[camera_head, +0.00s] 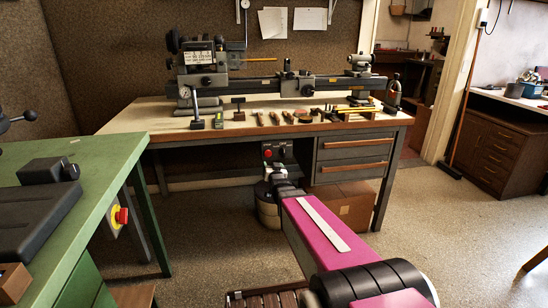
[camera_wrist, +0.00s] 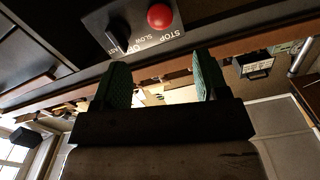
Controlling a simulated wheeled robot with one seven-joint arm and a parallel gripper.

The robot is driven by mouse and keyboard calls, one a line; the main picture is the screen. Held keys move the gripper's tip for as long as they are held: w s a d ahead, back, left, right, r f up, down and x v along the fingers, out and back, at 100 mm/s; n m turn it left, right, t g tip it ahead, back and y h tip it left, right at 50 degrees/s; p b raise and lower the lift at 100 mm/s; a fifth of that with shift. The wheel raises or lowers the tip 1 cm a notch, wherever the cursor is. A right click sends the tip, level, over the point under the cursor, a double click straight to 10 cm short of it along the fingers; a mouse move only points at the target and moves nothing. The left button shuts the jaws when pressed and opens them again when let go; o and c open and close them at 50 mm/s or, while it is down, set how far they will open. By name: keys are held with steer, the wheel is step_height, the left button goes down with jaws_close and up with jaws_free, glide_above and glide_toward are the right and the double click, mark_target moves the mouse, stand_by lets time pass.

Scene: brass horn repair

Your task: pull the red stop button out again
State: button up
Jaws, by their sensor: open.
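A red round button (camera_wrist: 160,16) sits on a dark plate lettered STOP, SLOW and FAST in the wrist view, beside a black switch knob (camera_wrist: 126,34). The same control box (camera_head: 277,152) hangs under the bench's front edge in the head view, its red button (camera_head: 267,153) at the left. My gripper (camera_wrist: 162,62) is open and empty, its two green-padded fingers apart, just short of the plate in the picture. The gap to the button cannot be judged. Another red button (camera_head: 121,215) on a yellow plate is on the green bench at the left, away from my gripper.
The wooden workbench (camera_head: 140,117) carries a lathe (camera_head: 270,84) and several hand tools. Drawers (camera_head: 352,157) are right of the control box. A cardboard box (camera_head: 352,206) stands on the floor below them. The green bench (camera_head: 108,158) fills the left. Floor is clear at the right.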

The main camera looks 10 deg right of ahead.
mark_target(268, 154)
steer(key=w, duration=1.1)
steer(key=shift+s, duration=0.1)
